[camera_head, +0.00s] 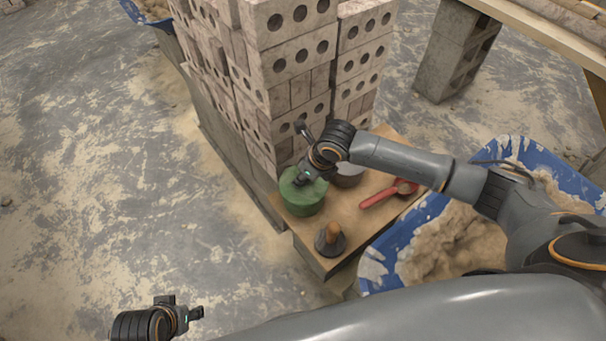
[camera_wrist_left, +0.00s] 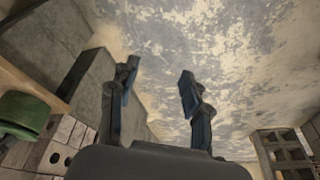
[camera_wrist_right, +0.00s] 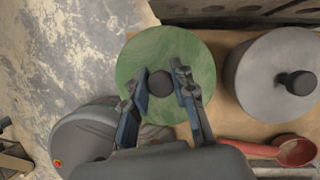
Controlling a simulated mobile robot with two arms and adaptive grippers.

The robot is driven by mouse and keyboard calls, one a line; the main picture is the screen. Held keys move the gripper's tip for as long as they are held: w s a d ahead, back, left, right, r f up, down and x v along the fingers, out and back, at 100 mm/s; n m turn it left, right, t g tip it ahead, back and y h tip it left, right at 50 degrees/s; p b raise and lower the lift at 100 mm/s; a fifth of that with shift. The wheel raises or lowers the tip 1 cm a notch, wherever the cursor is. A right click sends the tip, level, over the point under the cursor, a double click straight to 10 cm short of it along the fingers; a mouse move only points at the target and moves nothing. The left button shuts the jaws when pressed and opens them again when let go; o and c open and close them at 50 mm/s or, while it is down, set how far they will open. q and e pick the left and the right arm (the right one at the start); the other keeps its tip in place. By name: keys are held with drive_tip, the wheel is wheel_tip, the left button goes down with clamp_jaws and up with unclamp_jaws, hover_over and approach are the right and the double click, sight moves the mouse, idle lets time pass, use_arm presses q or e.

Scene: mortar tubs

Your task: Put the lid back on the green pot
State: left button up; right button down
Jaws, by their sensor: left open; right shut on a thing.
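The green pot (camera_head: 302,204) stands on a wooden board on a ledge beside the brick stack. Its green lid (camera_wrist_right: 190,55) is over the pot's mouth and hides it in the right wrist view. The lid's dark round knob (camera_wrist_right: 160,83) is between the fingers of my right gripper (camera_wrist_right: 159,80), which is shut on it. In the head view this gripper (camera_head: 303,178) is right at the pot's top. The pot (camera_wrist_left: 22,112) also shows at the left of the left wrist view. I cannot tell whether the lid is fully seated. My left gripper (camera_wrist_left: 157,80) is open and empty, away from the board.
A grey lidded pot (camera_wrist_right: 250,80) stands close to the right of the green pot. A red ladle (camera_head: 388,194) and a dark disc with a wooden handle (camera_head: 330,240) lie in front. A blue mortar tub (camera_head: 378,262) is at the right, a tall brick stack (camera_head: 290,60) behind.

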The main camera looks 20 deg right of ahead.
use_arm(q)
drive_tip(key=shift+f, duration=0.15)
drive_tip(key=shift+s+f, duration=0.15)
drive_tip(key=shift+f, duration=0.35)
drive_tip(key=shift+w+f, duration=0.2)
drive_tip(key=shift+f, duration=0.05)
drive_tip(key=shift+f, duration=0.3)
drive_tip(key=shift+f+p, duration=0.1)
drive_tip(key=shift+p, duration=0.25)
idle(0.4)
use_arm(e)
drive_tip(key=shift+f, duration=0.1)
use_arm(q)
drive_tip(key=shift+s+f, duration=0.2)
drive_tip(key=shift+f, duration=0.5)
drive_tip(key=shift+f, duration=0.15)
